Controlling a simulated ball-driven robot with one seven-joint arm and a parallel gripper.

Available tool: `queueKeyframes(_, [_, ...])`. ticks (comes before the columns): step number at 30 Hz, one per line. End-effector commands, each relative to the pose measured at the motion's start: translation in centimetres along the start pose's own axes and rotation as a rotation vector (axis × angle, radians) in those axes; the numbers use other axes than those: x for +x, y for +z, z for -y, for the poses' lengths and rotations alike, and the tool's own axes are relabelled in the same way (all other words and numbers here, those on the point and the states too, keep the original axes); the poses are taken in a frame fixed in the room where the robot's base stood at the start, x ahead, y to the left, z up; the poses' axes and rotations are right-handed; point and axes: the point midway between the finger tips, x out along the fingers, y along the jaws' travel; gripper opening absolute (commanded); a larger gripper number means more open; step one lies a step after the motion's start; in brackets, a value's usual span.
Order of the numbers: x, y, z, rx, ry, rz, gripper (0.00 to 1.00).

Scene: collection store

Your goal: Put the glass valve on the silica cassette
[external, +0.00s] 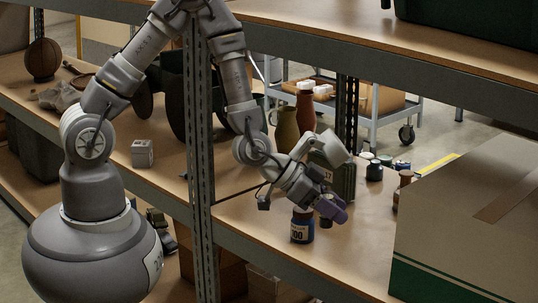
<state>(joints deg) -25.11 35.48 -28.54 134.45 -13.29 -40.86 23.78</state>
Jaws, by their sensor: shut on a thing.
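My gripper (330,208) is over the right part of the middle shelf, pointing down and to the right, with purplish fingers. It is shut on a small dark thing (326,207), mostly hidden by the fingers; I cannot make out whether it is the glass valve. A small light grey box (142,154) with a round mark on its front stands on the shelf left of the upright, far from my gripper. It may be the silica cassette, but I cannot tell.
A green can (340,178), a red bottle (306,111) and an olive jug (287,130) are behind. Small jars (374,170) stand right. A large box (470,225) fills the right. A metal upright (199,160) divides the shelf.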

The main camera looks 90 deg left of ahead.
Motion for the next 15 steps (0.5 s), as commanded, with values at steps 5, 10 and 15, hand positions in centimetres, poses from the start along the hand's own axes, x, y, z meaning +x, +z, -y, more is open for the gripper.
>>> queueKeyframes(5, [0.4, 0.0, 0.2, -0.004, -0.005, 0.0, 0.07])
queueKeyframes(10, [4.0, -0.6, 2.8, -0.042, -0.056, -0.002, 0.07])
queueKeyframes(15, [11.0, -1.8, 9.3, -0.119, -0.161, -0.004, 0.07])
